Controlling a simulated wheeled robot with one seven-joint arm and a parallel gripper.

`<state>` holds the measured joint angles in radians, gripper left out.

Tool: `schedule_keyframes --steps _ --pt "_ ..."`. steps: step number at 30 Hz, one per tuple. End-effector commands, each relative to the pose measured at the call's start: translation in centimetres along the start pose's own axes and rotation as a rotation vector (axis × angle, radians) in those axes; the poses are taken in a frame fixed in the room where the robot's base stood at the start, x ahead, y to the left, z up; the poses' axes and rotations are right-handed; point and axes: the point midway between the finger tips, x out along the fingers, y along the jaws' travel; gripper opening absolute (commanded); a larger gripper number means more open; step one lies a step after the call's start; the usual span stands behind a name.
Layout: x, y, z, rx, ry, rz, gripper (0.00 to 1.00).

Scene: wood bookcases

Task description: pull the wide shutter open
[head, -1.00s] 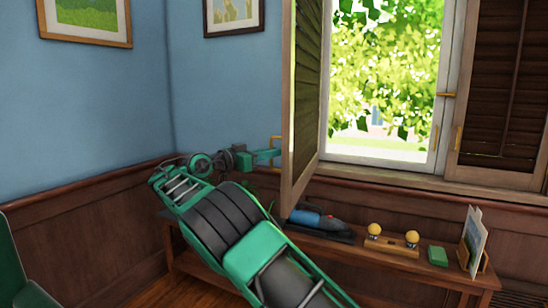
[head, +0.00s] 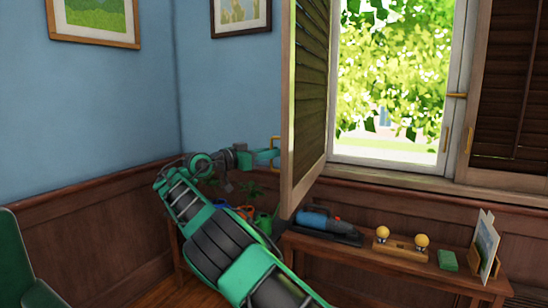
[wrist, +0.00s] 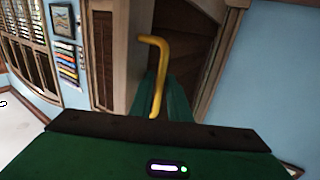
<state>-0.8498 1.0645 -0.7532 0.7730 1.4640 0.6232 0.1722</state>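The wide shutter (head: 309,95) is a wood louvred panel. In the head view it stands out from the left side of the bright window, swung into the room and seen at a steep angle. Its brass handle (head: 275,141) is on the panel's left side. My gripper (head: 264,155) is at this handle, at the end of my green arm. In the wrist view, the yellow bent handle (wrist: 156,75) rises from between the green fingers (wrist: 166,100), which look closed around its lower leg. The exact contact is partly hidden.
A second shutter (head: 507,90) with a brass handle covers the window's right part. A low wooden bench (head: 385,262) below holds a blue tool (head: 322,220), a block with yellow knobs (head: 402,248), a green box (head: 447,260) and a propped picture (head: 485,247). A green chair (head: 22,258) stands at left.

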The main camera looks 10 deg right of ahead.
Motion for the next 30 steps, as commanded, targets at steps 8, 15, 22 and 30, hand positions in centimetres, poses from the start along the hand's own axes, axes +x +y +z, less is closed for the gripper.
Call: schedule_keyframes --steps 8,15,22,30 --pt "-0.5 0.0 0.1 0.002 -0.003 -0.003 0.16" --pt "-1.4 -0.1 0.1 0.003 -0.002 -0.003 0.16" --pt "-4.5 -0.2 0.1 0.002 0.001 -0.002 0.16" --pt "-7.7 -0.3 0.1 0.002 0.000 -0.001 0.16"
